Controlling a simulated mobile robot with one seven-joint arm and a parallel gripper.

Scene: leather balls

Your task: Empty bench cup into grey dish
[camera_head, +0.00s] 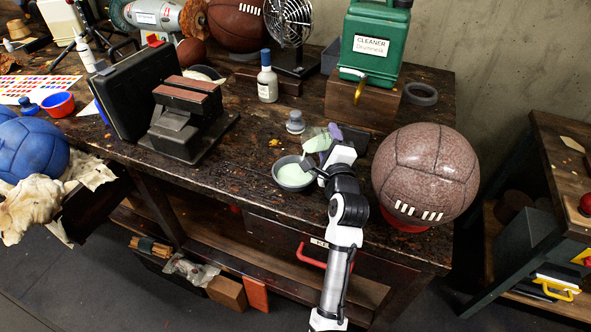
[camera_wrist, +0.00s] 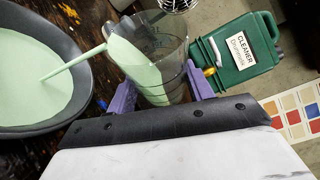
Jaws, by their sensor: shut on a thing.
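The bench cup (camera_head: 318,140) is a clear beaker with pale green liquid in it. It is tilted toward the grey dish (camera_head: 277,174). My gripper (camera_wrist: 158,96) is shut on the cup, with a purple finger on each side of it. In the wrist view, the cup (camera_wrist: 150,62) leans left and a thin pale green stream runs from its lip into the dish (camera_wrist: 72,45). The dish stands on the bench and holds a broad pool of the same pale green liquid.
A large brown leather ball (camera_head: 425,172) stands on a red ring right of my arm. A green cleaner can (camera_head: 373,40) stands on a wooden block behind. A small grey-capped jar (camera_head: 295,122), a white bottle (camera_head: 267,78) and a dark vise (camera_head: 185,115) are on the bench (camera_head: 230,150).

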